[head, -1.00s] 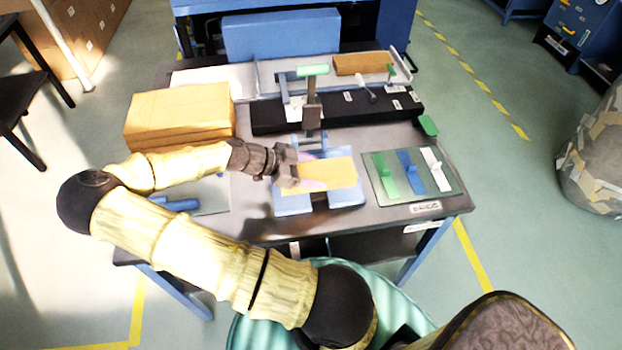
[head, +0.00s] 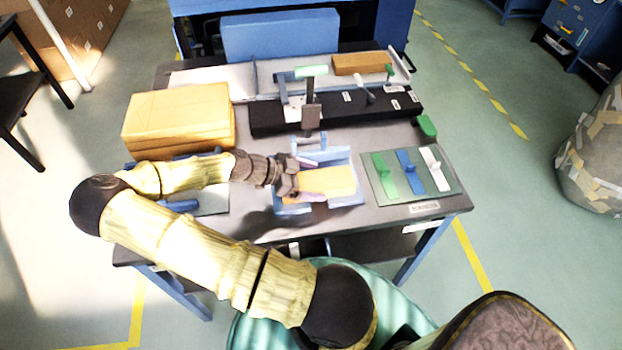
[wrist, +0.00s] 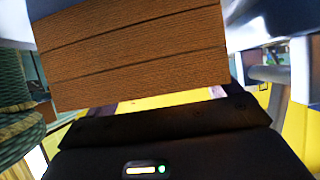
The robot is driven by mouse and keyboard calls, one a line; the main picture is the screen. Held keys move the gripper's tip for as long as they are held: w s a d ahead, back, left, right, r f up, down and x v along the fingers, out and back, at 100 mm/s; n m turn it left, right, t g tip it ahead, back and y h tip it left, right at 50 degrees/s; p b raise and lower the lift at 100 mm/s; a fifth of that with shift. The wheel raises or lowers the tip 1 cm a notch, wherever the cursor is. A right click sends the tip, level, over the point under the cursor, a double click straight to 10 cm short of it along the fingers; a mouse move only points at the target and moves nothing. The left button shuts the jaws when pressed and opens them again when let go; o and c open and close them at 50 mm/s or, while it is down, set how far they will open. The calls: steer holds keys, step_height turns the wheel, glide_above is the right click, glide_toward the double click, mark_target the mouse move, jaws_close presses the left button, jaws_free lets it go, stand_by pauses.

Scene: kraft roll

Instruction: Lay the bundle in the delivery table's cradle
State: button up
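The bundle (head: 328,182) is a flat tan block. It lies low between the pale blue walls of the cradle (head: 344,155) on the delivery table (head: 250,228). My gripper (head: 309,180) reaches in from the left, one finger at the bundle's far side and one at its near side. The fingers look spread open around its left end; any contact is hard to see. In the wrist view, a brown layered face of the bundle (wrist: 135,52) fills the upper middle and partly hides the fingers.
A large kraft block (head: 178,120) stands at the back left. A black bar (head: 335,112) with an upright grey post runs behind the cradle. A board (head: 412,176) with green, blue and white pieces lies to the right. A tan block (head: 361,64) sits at the back.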

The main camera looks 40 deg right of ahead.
steer(key=shift+w+a, duration=0.1)
steer(key=b+v, duration=0.1)
steer(key=v, duration=1)
steer(key=shift+w+a+r, duration=0.2)
steer(key=shift+a+r, duration=0.05)
steer(key=shift+a, duration=0.05)
